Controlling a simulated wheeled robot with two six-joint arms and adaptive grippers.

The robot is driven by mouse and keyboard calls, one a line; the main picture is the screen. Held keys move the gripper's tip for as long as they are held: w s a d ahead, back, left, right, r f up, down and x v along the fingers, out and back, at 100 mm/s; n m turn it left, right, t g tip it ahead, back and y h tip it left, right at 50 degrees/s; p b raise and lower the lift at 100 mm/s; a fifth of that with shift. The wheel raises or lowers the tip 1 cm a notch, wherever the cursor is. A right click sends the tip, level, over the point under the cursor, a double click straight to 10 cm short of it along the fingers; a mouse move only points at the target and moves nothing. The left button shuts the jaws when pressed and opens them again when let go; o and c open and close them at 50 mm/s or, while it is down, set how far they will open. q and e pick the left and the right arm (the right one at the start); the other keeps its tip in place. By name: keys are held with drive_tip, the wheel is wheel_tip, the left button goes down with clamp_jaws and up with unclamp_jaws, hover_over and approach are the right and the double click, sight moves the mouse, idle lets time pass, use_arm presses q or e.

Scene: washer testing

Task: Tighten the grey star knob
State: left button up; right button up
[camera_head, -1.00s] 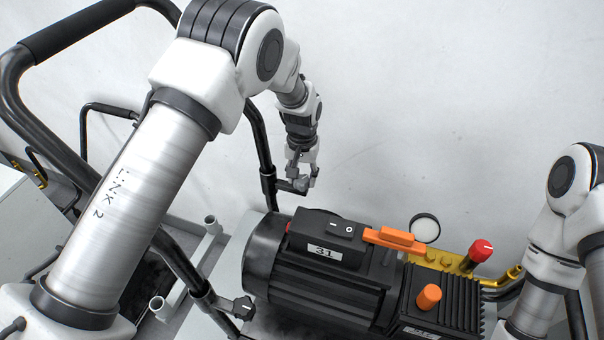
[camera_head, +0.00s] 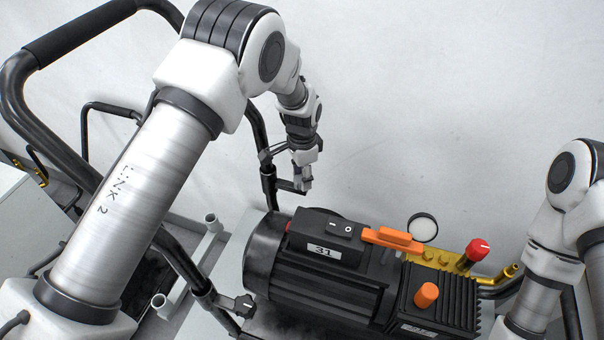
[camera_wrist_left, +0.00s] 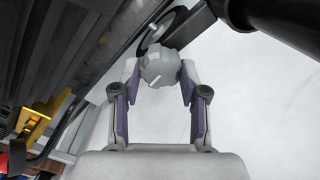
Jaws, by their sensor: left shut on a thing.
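The grey star knob (camera_wrist_left: 160,68) shows in the left wrist view, between the two fingers of my left gripper (camera_wrist_left: 158,80). It is a lobed grey knob with a pale line on its face. The fingers are shut on its two sides. In the head view my left gripper (camera_head: 302,175) reaches down to the black handle frame behind the motor, and I cannot make out the knob clearly there. My right arm shows at the right edge of the head view, but its gripper is out of view.
The black motor (camera_head: 310,285) with its switch box and an orange lever (camera_head: 392,240) stands in front of the gripper. A red knob (camera_head: 477,250) is farther right. Another dark star knob (camera_head: 243,304) sits on the near frame tube. A pale wall is behind.

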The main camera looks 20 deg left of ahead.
use_arm(q)
drive_tip(key=shift+s+f+m, duration=0.15)
drive_tip(key=shift+f+m, duration=0.05)
drive_tip(key=shift+m, duration=0.4)
drive_tip(key=o, duration=1.1)
drive_tip(key=shift+o, duration=0.2)
drive_tip(key=shift+r, duration=0.1)
drive_tip(key=shift+r, duration=0.2)
wheel_tip(320, 180, up, 12)
drive_tip(key=shift+f, duration=0.25)
